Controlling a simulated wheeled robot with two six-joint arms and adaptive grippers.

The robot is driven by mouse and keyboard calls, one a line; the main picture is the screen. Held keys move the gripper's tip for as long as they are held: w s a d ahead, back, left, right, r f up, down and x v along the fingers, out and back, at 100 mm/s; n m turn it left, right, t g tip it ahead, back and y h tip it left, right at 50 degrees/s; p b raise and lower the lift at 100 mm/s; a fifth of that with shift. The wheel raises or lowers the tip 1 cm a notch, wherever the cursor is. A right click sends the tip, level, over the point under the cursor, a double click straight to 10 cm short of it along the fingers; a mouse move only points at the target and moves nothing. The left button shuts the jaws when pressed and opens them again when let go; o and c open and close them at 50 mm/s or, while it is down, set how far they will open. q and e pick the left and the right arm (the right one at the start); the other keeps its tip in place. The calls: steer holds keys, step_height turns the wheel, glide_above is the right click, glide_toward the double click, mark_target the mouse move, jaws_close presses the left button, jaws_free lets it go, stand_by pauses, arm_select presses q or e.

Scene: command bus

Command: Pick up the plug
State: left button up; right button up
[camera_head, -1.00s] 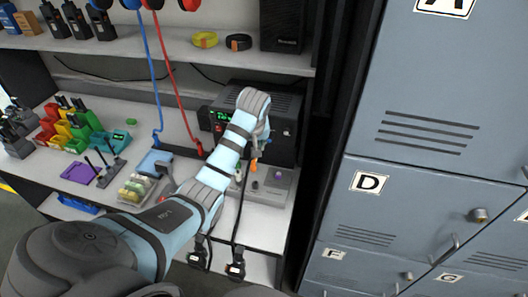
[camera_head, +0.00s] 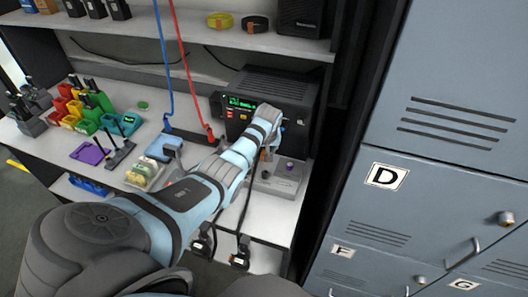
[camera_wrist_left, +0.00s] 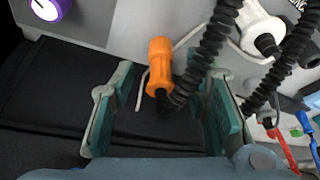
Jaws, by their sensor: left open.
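An orange plug (camera_wrist_left: 160,62) with a black ribbed cable shows in the left wrist view, in front of a grey panel (camera_wrist_left: 110,22). My left gripper (camera_wrist_left: 172,78) is open, with one green finger on each side of the plug and visible gaps. A white plug (camera_wrist_left: 262,32), also on a ribbed black cable, is to the right, outside the fingers. In the head view my left gripper (camera_head: 270,152) is beside the grey control box (camera_head: 280,182), in front of the black radio unit (camera_head: 262,100). The orange plug is hidden there. My right gripper is not in view.
The purple knob (camera_head: 289,166) stands on the control box. Two black connectors (camera_head: 240,255) hang below the shelf front on black cables. Coloured bins (camera_head: 85,108) and a tray (camera_head: 146,176) are to the left. Grey lockers (camera_head: 440,190) stand close on the right.

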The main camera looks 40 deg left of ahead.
mark_target(264, 149)
arm_select(q)
steer(key=shift+r, duration=0.15)
steer(key=shift+s, duration=0.1)
steer(key=shift+c, duration=1.3)
steer(key=c, duration=0.7)
steer(key=shift+r, duration=0.1)
steer(key=shift+r, duration=0.35)
step_height(264, 149, up, 6)
steer(key=shift+r+p, duration=0.1)
steer(key=shift+p, duration=1)
step_height(264, 149, up, 13)
